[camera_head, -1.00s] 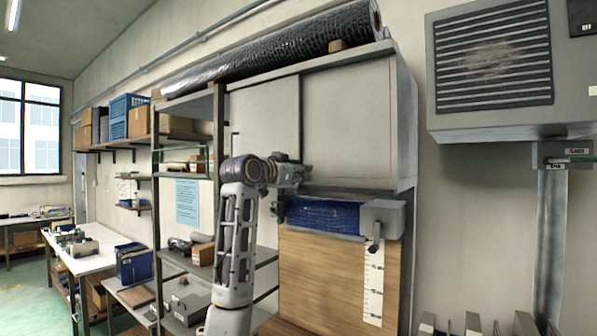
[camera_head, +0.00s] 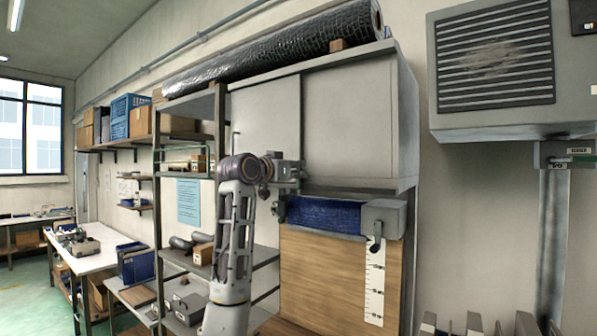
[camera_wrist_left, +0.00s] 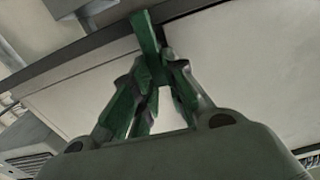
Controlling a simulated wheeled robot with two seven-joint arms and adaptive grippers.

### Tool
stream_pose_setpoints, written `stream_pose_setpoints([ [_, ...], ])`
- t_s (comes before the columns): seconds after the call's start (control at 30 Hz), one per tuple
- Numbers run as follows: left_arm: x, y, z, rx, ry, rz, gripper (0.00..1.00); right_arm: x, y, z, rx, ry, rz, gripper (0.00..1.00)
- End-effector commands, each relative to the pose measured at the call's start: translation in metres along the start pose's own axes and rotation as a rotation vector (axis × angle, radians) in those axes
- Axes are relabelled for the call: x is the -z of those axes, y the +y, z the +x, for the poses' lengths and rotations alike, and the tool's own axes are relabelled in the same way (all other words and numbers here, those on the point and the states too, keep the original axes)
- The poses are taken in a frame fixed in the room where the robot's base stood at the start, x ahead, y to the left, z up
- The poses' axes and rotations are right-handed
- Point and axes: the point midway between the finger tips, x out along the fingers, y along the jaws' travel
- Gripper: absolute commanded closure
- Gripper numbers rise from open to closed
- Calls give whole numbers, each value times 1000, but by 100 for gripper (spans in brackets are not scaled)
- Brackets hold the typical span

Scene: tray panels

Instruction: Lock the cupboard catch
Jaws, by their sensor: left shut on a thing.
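The grey cupboard (camera_head: 350,125) hangs on the wall, with two flat doors that look closed and meet at a vertical seam. My left gripper (camera_head: 298,170) is at the lower front of the cupboard, by the bottom of that seam. In the left wrist view its fingers (camera_wrist_left: 155,75) are shut on a green bar-like piece (camera_wrist_left: 146,32), seemingly the catch. This piece lies across the dark edge strip (camera_wrist_left: 75,62) of the cupboard. In the head view the gripper and wrist hide the catch. My right gripper is in neither view.
Below the cupboard are a blue roll (camera_head: 325,214), a grey bracket box (camera_head: 383,218) and a wooden board (camera_head: 325,270). An open shelf rack (camera_head: 265,256) stands to the left. A grey vented unit (camera_head: 490,120) is on the right wall.

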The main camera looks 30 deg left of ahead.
Motion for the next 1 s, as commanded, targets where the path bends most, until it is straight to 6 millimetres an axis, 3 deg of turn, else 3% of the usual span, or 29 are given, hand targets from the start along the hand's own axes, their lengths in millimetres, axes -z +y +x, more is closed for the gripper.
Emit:
stream_pose_setpoints([
  [0.47,0,-4,0,0,-1,-69,100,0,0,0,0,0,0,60],
  [0.5,0,-4,0,0,-1,-69,85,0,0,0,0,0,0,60],
  [0.67,0,-4,0,0,-1,-68,64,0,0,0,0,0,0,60],
  [1.0,0,-4,0,0,0,-67,64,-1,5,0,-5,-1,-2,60],
])
